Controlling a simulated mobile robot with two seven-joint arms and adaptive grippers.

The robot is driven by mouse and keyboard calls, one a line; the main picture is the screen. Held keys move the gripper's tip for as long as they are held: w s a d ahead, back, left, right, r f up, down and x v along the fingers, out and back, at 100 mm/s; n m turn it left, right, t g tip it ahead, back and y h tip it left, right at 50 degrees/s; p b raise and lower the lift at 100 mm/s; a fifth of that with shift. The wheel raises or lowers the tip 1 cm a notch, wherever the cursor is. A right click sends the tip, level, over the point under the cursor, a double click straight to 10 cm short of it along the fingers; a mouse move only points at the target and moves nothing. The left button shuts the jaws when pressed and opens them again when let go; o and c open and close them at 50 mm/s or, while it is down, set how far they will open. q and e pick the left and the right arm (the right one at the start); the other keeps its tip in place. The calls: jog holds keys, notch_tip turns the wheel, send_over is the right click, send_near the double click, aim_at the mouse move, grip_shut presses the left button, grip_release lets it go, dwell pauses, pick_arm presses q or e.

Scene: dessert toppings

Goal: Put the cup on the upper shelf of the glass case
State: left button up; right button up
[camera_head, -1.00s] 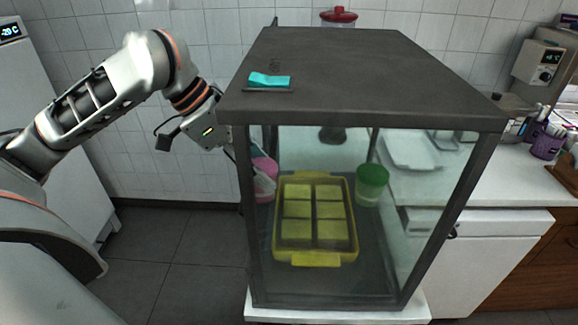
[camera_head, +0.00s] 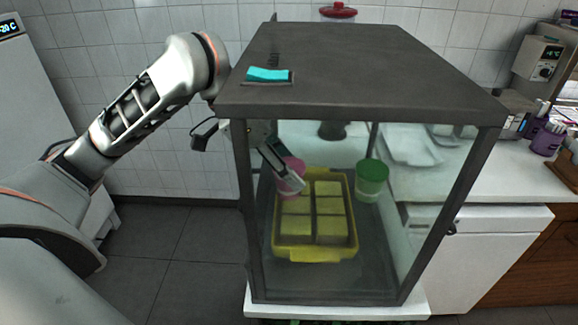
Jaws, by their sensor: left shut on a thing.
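The pink cup (camera_head: 291,184) shows through the front glass of the glass case (camera_head: 360,92). My left gripper (camera_head: 285,168) is shut on it. The gripper comes in at the case's left side, and the case's dark left post and top partly hide the wrist. The cup appears above the left back corner of the yellow tray (camera_head: 314,255); I cannot tell whether it touches the tray or a shelf. My right gripper is not in view.
Inside the case, the yellow tray holds several yellow-green blocks (camera_head: 296,228), and a green cup (camera_head: 372,180) stands to its right. Dark floor shows bare at the front right of the tray. A cyan item (camera_head: 268,74) lies on the case top.

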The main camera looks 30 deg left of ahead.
pick_arm(q)
jog(key=o, duration=1.2)
jog(key=shift+c, duration=0.2)
jog(key=shift+s+a+r, duration=0.1)
jog(key=shift+a+r, duration=0.1)
jog(key=shift+r, duration=0.2)
jog(key=p+v, duration=0.1)
jog(key=v, duration=0.1)
jog(key=shift+a+r, duration=0.15)
jog(key=shift+r, duration=0.2)
jog(key=shift+s+a+f+b, duration=0.1)
jog(key=shift+s+a+b, duration=0.45)
jog(key=shift+s+a, duration=0.85)
jog(key=shift+s+a+f+b, duration=0.15)
jog(key=shift+s+a+b, duration=0.35)
jog(key=shift+s+a, duration=0.9)
jog(key=shift+s+a+f+b, duration=0.1)
jog(key=shift+s+a+b, duration=0.65)
jog(key=shift+a, duration=1.05)
